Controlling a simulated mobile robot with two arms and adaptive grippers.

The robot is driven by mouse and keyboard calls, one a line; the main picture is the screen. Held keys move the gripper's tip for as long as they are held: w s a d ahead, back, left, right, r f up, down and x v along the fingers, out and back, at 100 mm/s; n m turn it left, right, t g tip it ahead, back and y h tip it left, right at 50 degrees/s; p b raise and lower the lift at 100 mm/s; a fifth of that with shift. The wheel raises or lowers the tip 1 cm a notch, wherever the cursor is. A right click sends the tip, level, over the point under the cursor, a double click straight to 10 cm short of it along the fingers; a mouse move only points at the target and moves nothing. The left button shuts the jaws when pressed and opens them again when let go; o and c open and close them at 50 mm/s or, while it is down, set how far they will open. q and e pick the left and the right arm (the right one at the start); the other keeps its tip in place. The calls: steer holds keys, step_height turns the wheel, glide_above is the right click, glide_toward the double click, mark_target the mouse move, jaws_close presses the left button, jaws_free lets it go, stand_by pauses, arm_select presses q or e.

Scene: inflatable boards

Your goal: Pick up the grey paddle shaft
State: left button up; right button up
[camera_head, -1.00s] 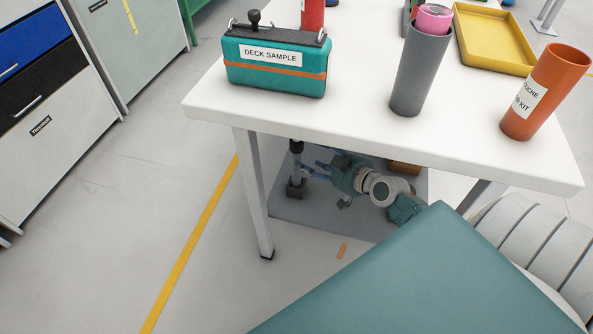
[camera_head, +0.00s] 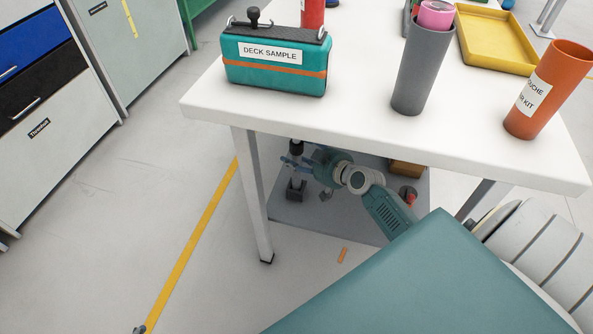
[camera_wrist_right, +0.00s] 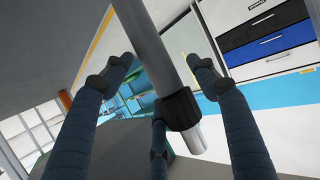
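The grey paddle shaft (camera_head: 296,178) stands upright on the low shelf under the white table. Its upper part is hidden by the tabletop in the head view. In the right wrist view the grey shaft (camera_wrist_right: 152,45) has a black collar and a lighter end, and it runs between my fingers. My right gripper (camera_head: 291,162) reaches under the table at the shaft. In the wrist view its fingers (camera_wrist_right: 160,90) are spread around the shaft, with gaps on both sides. A small dark tip at the head view's lower left edge may be my left gripper (camera_head: 140,329); its state cannot be seen.
The white table (camera_head: 350,120) is close above my right arm, and its leg (camera_head: 252,200) stands left of the shaft. On top are a teal deck sample (camera_head: 275,65), a grey tube (camera_head: 422,75), an orange tube (camera_head: 540,100) and a yellow tray (camera_head: 490,45). The floor at left is clear.

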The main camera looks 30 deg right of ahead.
jaws_close()
steer(key=shift+r, duration=0.15)
